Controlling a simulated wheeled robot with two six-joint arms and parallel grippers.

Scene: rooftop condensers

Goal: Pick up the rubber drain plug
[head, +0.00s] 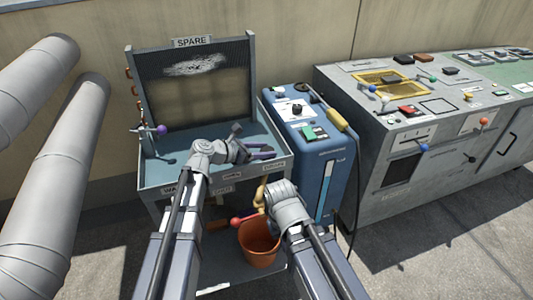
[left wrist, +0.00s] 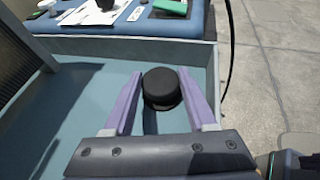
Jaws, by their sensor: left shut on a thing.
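The rubber drain plug (left wrist: 162,86) is a short black round piece. In the left wrist view it sits between the purple fingers of my left gripper (left wrist: 160,98), which is shut on it. Below it is the blue-green tray floor (left wrist: 65,125). In the head view my left gripper (head: 262,153) is over the right part of the tray of the bench marked SPARE; the plug cannot be made out clearly there. My right arm reaches in at lower centre, but its gripper fingers do not show.
A blue machine (head: 325,165) stands close right of the tray. A grey control cabinet (head: 385,150) is farther right. An orange bucket (head: 259,243) is on the lower shelf. A purple-knobbed lever (head: 160,130) is at the tray's left. Large grey pipes (head: 55,190) run at far left.

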